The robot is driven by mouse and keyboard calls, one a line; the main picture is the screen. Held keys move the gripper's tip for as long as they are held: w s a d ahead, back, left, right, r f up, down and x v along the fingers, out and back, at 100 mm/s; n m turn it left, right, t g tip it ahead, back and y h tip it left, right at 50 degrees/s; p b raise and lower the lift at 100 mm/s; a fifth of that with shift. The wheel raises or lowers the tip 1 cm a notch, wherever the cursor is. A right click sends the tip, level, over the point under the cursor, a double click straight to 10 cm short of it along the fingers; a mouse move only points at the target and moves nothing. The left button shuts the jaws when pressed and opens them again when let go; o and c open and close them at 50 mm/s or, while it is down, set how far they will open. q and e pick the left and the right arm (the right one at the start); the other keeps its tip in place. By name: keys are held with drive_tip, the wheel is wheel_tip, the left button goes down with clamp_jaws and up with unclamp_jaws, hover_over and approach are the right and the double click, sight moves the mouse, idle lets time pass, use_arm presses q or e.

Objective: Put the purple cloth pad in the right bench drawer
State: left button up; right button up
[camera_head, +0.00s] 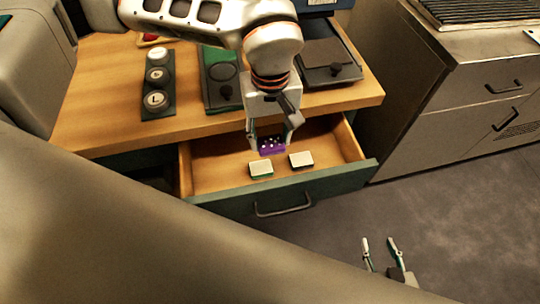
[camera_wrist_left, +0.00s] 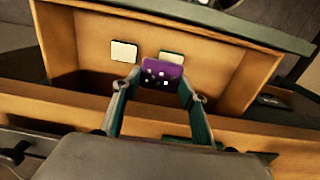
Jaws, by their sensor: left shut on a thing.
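The purple cloth pad (camera_head: 272,146) with pale dots is between the fingers of my left gripper (camera_head: 271,148). The left gripper is shut on it and holds it over the open right bench drawer (camera_head: 222,158), near the drawer's back. In the left wrist view the purple pad (camera_wrist_left: 162,73) sits between the fingertips (camera_wrist_left: 158,82), and the drawer (camera_wrist_left: 84,50) lies beyond it. Whether the pad touches the drawer floor I cannot tell. My right gripper (camera_head: 378,243) is open and empty, low over the floor in front of the drawer.
Two pale-topped pads lie in the drawer, one with green edges (camera_head: 261,169) and one with dark edges (camera_head: 301,159). The bench top (camera_head: 102,110) holds a tray of round pieces (camera_head: 157,85) and dark flat devices (camera_head: 328,62). A grey cabinet (camera_head: 430,105) stands at the right.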

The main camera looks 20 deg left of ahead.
sight(270, 166)
use_arm(q)
wheel_tip(270, 166, down, 10)
drive_tip(key=shift+r+b, duration=0.25)
drive_tip(key=shift+b, duration=0.15)
drive_tip(key=shift+f, duration=0.1)
drive_tip(key=o, duration=1.1)
wheel_tip(270, 166, up, 12)
drive_tip(key=shift+r+p, duration=0.15)
drive_tip(key=shift+p, duration=0.35)
